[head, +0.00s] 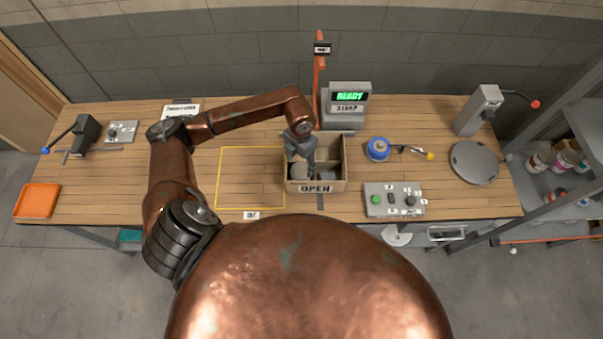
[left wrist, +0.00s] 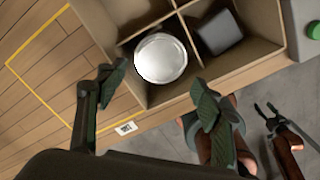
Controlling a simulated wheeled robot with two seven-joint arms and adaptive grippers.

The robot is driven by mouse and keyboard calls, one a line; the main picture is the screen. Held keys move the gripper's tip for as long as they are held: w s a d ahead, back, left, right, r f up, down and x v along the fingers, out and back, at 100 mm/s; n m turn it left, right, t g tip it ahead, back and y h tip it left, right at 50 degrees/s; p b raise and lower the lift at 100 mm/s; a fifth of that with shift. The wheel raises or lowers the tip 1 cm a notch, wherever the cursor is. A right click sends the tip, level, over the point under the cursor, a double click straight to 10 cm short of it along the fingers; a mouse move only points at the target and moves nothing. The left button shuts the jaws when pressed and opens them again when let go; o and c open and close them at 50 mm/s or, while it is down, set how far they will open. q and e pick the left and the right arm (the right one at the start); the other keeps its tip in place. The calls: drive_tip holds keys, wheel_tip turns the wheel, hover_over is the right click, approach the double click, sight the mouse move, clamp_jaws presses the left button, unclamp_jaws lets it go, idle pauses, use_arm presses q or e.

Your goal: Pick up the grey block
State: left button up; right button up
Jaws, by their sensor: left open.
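The grey block (left wrist: 217,32) sits in a compartment of the open divided box (left wrist: 263,58), right of a divider. A round silver can (left wrist: 160,58) lies in the neighbouring compartment to its left. My left gripper (head: 303,157) is over the box, open and empty. In the left wrist view its fingers (left wrist: 158,84) spread either side of the can, left of the block. My right gripper (left wrist: 268,112) hangs at lower right; its opening is unclear.
A yellow outlined zone (head: 250,178) on the table lies left of the box. A control panel (head: 395,200) and a blue round container (head: 378,149) stand to its right. A grey display unit (head: 346,106) reads READY behind it. An orange tray (head: 37,201) is far left.

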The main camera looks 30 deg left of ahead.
sight(301, 170)
use_arm(q)
drive_tip(key=f, duration=0.1)
drive_tip(key=f+p, duration=0.1)
drive_tip(key=f, duration=0.1)
drive_tip(key=f+p, duration=0.1)
drive_tip(key=f, duration=0.1)
drive_tip(key=shift+w+f, duration=0.15)
drive_tip(key=shift+w, duration=0.2)
drive_tip(key=shift+f, duration=0.4)
drive_tip(key=c, duration=0.6)
drive_tip(key=shift+r, duration=0.1)
drive_tip(key=c, duration=0.9)
drive_tip(key=shift+c, duration=0.2)
